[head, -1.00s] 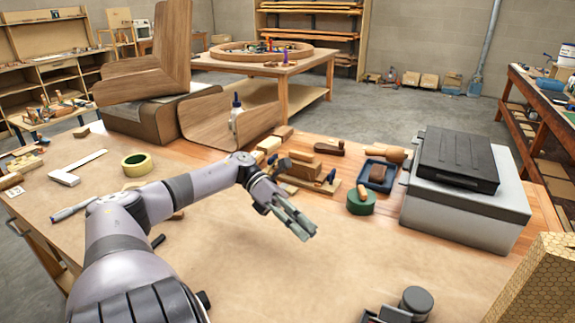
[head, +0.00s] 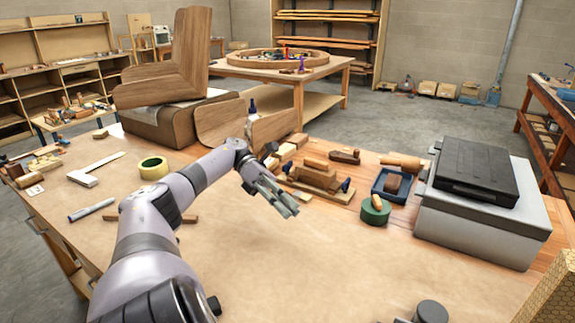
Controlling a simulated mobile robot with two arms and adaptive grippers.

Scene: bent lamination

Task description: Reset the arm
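My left arm comes in from the lower left and reaches over the brown worktop (head: 330,270). Its gripper (head: 288,204) points right and down above the bare middle of the worktop. Nothing shows between its fingers. They are seen nearly edge-on and lie close together, so I cannot tell how far apart they are. My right gripper is not in view; only a dark rounded part, probably of my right arm, shows at the bottom edge.
Wooden blocks and a plane (head: 318,178), a green tape roll (head: 375,211) and a blue tray (head: 377,190) lie beyond the gripper. A grey case (head: 480,225) stands right. Bent wood panels (head: 185,75), yellow tape (head: 154,168) and a white square (head: 84,178) are left. The front middle is clear.

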